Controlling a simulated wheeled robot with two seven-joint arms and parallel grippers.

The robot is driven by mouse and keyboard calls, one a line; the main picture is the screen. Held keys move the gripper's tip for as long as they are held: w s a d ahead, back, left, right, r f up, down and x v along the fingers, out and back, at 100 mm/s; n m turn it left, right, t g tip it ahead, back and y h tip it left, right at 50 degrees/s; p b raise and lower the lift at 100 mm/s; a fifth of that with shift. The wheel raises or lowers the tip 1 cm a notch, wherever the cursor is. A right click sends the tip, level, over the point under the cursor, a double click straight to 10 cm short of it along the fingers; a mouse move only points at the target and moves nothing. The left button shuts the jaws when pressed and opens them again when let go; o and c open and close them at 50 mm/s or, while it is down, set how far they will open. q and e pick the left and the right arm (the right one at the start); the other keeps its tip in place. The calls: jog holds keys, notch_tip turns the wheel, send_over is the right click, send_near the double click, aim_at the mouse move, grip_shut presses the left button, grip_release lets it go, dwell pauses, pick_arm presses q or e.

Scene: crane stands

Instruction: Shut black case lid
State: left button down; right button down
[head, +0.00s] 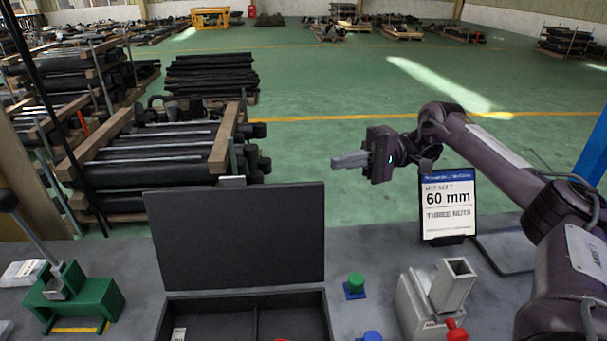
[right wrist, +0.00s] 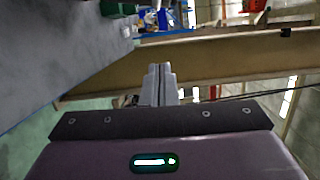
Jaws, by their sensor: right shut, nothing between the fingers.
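The black case (head: 246,296) sits on the grey table, with its open bottom facing up and a divider inside. Its black lid (head: 236,235) stands upright at the case's back edge, wide open. My right gripper (head: 340,160) is raised in the air to the right of the lid's top right corner, apart from it, with its fingers pointing left. Its fingers are shut together and empty, and they also show in the right wrist view (right wrist: 159,84). My left gripper is not in the head view.
A green press (head: 75,295) stands left of the case. Right of it are a green knob on a blue base (head: 355,286), a grey fixture (head: 436,295) and a "60 mm" sign (head: 447,206). Racks of dark bars (head: 150,155) stand behind the table.

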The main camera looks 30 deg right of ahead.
jog(key=s+a+p, duration=0.1)
jog(key=a+p, duration=0.8)
jog(key=a, duration=0.1)
jog(key=shift+s+a, duration=0.3)
jog(key=shift+a, duration=0.05)
dwell(0.4)
jog(key=shift+r+p, duration=0.1)
jog(key=shift+p, duration=0.25)
